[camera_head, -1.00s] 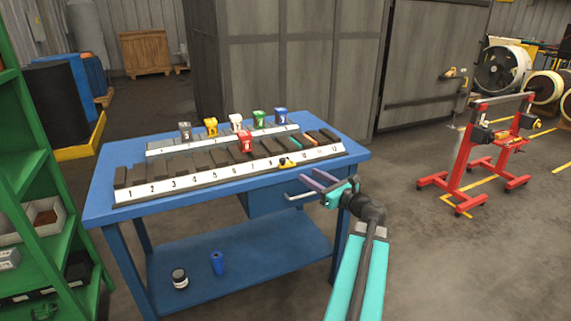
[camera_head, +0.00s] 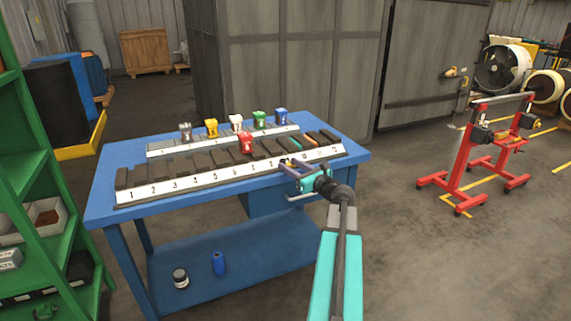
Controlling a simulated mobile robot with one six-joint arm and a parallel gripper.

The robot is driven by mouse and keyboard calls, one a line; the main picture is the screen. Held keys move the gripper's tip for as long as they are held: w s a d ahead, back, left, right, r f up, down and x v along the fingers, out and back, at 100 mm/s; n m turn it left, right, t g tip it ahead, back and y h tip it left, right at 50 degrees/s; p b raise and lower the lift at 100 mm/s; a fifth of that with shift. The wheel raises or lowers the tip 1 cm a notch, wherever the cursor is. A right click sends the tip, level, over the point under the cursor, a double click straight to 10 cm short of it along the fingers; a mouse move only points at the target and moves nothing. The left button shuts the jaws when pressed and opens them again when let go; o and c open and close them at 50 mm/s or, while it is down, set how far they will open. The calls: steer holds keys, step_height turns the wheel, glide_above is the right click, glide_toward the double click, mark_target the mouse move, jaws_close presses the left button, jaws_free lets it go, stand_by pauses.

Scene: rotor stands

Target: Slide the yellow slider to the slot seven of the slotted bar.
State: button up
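The slotted bar (camera_head: 205,180) is a long white numbered strip with dark slots behind it, lying on the blue table. The small yellow slider (camera_head: 287,162) sits on its front strip, right of the 8, around slot nine. It is now partly hidden by my gripper (camera_head: 288,164). The two purple fingers look apart, with their tips at the slider, one on each side as far as I can tell. Whether they touch it is too small to see. Slot seven's label lies left of the gripper.
A red numbered block (camera_head: 246,143) stands behind the bar's middle. A rear strip (camera_head: 170,151) carries grey, yellow, white, green and blue blocks. A green shelf (camera_head: 40,190) stands at left.

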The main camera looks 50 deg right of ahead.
steer(key=shift+w+d, duration=0.15)
steer(key=shift+w, duration=1.15)
steer(key=shift+c, duration=0.4)
jaws_close()
